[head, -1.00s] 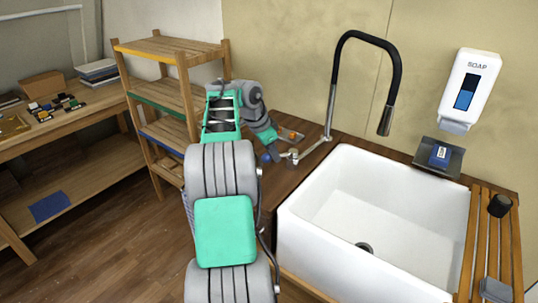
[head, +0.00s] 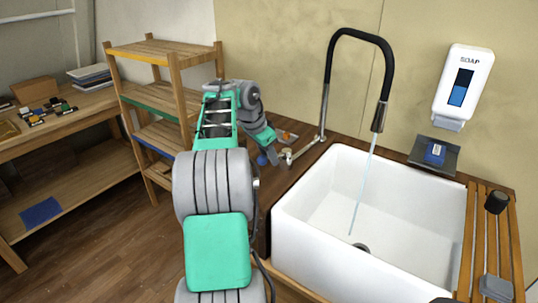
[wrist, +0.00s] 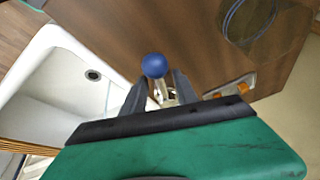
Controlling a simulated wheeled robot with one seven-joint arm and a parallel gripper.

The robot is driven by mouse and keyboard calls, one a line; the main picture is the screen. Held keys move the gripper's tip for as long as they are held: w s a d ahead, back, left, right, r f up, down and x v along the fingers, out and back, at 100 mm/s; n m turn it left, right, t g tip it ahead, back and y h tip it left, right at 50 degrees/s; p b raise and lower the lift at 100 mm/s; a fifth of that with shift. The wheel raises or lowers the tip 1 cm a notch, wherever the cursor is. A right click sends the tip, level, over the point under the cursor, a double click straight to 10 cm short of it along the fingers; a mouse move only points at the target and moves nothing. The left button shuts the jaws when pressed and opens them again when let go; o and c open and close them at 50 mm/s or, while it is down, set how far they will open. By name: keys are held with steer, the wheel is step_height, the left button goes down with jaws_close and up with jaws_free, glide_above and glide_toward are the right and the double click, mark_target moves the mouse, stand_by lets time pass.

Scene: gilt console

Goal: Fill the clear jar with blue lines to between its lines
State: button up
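The clear jar (wrist: 240,22) with curved blue lines stands on the brown wooden counter at the top right of the wrist view. I cannot make out its water level, and I cannot pick it out in the head view. The tap lever has a blue ball knob (wrist: 155,66), which also shows in the head view (head: 262,160). My gripper (wrist: 161,76) is at this lever, its two dark fingers apart on either side of the knob and stem. The black-hosed tap (head: 382,117) runs a thin stream of water (head: 361,195) into the white sink (head: 290,225).
A small tray with orange items (wrist: 240,88) lies on the counter near my gripper. A soap dispenser (head: 462,85) hangs on the wall above a small shelf (head: 420,155). A slatted wooden rack (head: 480,245) lies at the sink's right. A wooden shelf unit (head: 165,50) stands at left.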

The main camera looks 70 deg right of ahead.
steer(key=shift+r, duration=0.1)
steer(key=p+v, duration=0.2)
steer(key=v, duration=0.5)
steer(key=shift+w+a+r+p, duration=0.1)
steer(key=shift+a+r+p, duration=0.05)
steer(key=shift+r+p, duration=0.15)
